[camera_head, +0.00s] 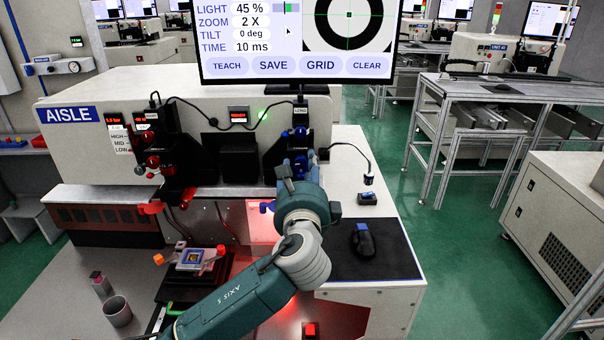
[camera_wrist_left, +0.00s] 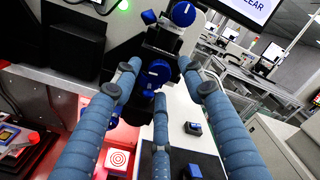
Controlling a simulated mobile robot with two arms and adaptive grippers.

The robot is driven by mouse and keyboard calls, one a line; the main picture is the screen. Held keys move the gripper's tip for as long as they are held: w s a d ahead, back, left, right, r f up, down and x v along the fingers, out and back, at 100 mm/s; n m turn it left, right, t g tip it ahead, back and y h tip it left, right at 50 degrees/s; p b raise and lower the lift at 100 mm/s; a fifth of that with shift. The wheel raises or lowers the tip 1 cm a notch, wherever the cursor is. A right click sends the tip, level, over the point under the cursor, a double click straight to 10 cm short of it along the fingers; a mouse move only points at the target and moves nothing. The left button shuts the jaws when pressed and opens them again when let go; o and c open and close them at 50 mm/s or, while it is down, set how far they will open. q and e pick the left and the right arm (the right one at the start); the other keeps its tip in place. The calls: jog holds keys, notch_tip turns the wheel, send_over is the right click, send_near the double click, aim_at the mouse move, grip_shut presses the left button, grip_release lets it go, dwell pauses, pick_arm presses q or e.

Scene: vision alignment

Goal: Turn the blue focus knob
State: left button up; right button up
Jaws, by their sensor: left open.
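A blue knob (camera_wrist_left: 157,73) sits on the black optics unit in the left wrist view. A second blue knob (camera_wrist_left: 183,14) with a white mark is above it, and a blue knob also shows in the head view (camera_head: 300,133). No label shows which one is the focus knob. My left gripper (camera_wrist_left: 158,80) is open, its three fingers spread around the lower blue knob; contact cannot be told. My right gripper is not in view.
A monitor (camera_head: 295,66) stands above the unit. A fixture with a chip (camera_head: 192,258) and a grey cup (camera_head: 117,311) are at the left. A red-and-white target (camera_wrist_left: 118,159) lies below the gripper.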

pick_arm(q)
jog(key=s, duration=1.2)
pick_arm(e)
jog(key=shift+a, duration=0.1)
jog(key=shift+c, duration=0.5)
